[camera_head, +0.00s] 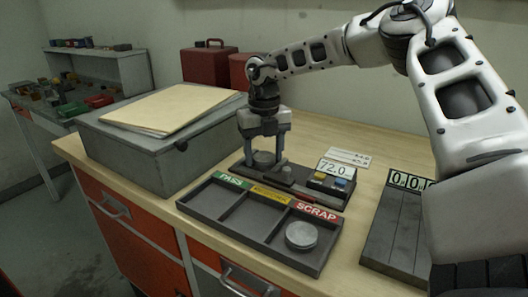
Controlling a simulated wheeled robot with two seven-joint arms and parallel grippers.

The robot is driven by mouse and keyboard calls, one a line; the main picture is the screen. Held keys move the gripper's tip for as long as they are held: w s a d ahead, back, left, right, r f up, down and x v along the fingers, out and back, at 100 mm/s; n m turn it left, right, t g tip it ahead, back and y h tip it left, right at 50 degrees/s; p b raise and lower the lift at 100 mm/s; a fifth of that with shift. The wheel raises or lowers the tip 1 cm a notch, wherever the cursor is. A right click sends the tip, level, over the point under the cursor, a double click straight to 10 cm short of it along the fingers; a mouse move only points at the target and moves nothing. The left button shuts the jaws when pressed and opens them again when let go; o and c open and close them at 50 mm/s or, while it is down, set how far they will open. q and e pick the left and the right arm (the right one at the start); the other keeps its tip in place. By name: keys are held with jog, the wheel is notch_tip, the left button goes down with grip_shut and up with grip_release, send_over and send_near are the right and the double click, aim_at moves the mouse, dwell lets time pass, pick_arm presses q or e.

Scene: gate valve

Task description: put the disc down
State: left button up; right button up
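My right gripper (264,157) points down over the base of the dark gauge (313,191), with its two fingers apart. A round grey piece (264,158) shows between the fingertips, low at the gauge base. I cannot tell whether the fingers press on it, or whether it is a disc or part of the gauge. A grey disc (301,235) lies flat in the SCRAP compartment of the dark sorting tray (222,217), at its right end. The PASS and middle, yellow-labelled compartments look empty. My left gripper is not in view.
The gauge display (336,168) reads 72.0. A grey case (150,150) with a folder (168,108) on top stands left of the gauge. A grooved dark plate (393,235) with a partly hidden display is at right. A red box (210,65) stands behind.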

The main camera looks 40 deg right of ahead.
aim_at(264, 156)
jog(key=shift+r+p, duration=0.3)
jog(key=shift+p, duration=0.05)
notch_tip(264, 156, up, 12)
jog(key=shift+f+b, duration=0.15)
jog(key=shift+b, duration=0.15)
dwell(0.4)
